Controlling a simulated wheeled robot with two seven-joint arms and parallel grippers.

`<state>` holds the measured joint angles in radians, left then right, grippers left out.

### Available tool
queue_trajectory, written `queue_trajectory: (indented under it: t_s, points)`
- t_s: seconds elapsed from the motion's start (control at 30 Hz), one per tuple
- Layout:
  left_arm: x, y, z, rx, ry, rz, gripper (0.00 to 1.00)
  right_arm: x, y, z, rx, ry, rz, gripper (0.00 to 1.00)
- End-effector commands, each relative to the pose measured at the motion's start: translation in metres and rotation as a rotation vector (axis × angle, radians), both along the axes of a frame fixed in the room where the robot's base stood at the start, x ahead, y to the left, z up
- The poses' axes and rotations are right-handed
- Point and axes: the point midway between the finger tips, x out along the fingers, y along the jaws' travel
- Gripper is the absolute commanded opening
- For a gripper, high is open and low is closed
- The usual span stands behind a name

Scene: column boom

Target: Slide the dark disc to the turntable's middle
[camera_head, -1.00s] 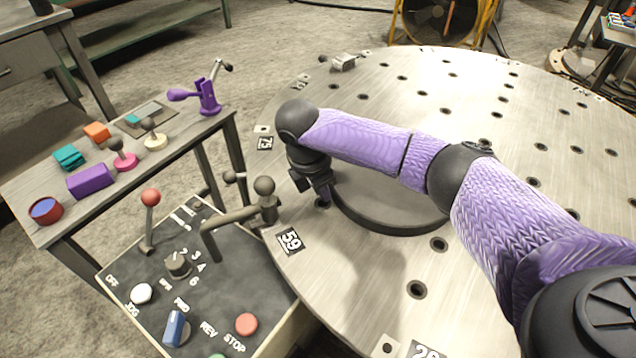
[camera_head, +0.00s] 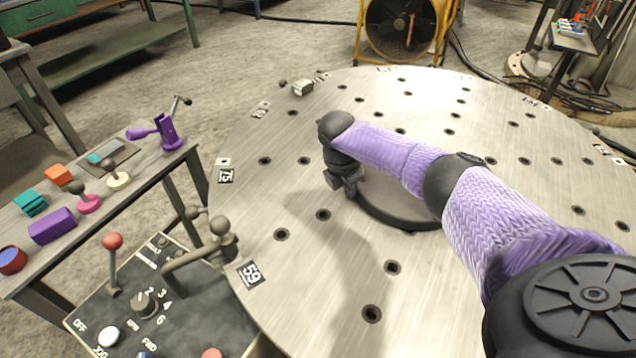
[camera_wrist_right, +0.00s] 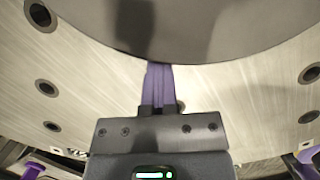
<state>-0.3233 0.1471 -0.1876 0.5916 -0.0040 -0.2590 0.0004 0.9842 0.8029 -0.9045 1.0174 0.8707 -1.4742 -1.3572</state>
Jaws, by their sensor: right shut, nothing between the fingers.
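The dark disc (camera_head: 386,200) lies flat on the large round metal turntable (camera_head: 300,210), partly hidden under my right arm in the head view. My right gripper (camera_head: 352,193) points down at the disc's left edge, shut and empty. In the right wrist view the purple fingers (camera_wrist_right: 158,78) are together and meet the rim of the dark disc (camera_wrist_right: 215,35); they appear to touch it. The bare turntable (camera_wrist_right: 85,75) shows around them. My left gripper is not in view.
A control panel (camera_head: 180,325) with knobs and a red-topped lever stands at the turntable's lower left. A bench (camera_head: 110,205) with small coloured items is at the left. A small clamp-like block (camera_head: 303,88) sits on the turntable's far rim. Holes dot the otherwise clear top.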

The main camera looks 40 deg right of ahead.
Motion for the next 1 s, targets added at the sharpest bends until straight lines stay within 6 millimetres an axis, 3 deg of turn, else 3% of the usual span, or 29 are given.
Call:
queue_trajectory:
  t_s: [0.03, 0.2, 0.4, 0.57, 0.9, 1.0]
  points:
    - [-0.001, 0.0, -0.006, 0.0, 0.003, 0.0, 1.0, -0.003, -0.017, -0.004, -0.006, 0.003, -0.009, 0.0]
    - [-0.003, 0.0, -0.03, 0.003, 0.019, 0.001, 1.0, -0.007, -0.067, -0.009, -0.007, 0.004, -0.01, 0.0]
    - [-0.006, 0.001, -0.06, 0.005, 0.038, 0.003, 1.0, -0.011, -0.107, -0.009, -0.007, 0.005, -0.007, 0.0]
    - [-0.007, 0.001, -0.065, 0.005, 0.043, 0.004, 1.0, -0.013, -0.118, -0.004, -0.003, 0.003, -0.004, 0.0]
    - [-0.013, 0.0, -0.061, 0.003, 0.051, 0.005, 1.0, -0.013, -0.118, 0.001, -0.002, 0.001, -0.001, 0.0]
    - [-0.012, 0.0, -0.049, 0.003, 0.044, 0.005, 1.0, -0.012, -0.114, 0.018, -0.001, -0.002, 0.0, 0.0]
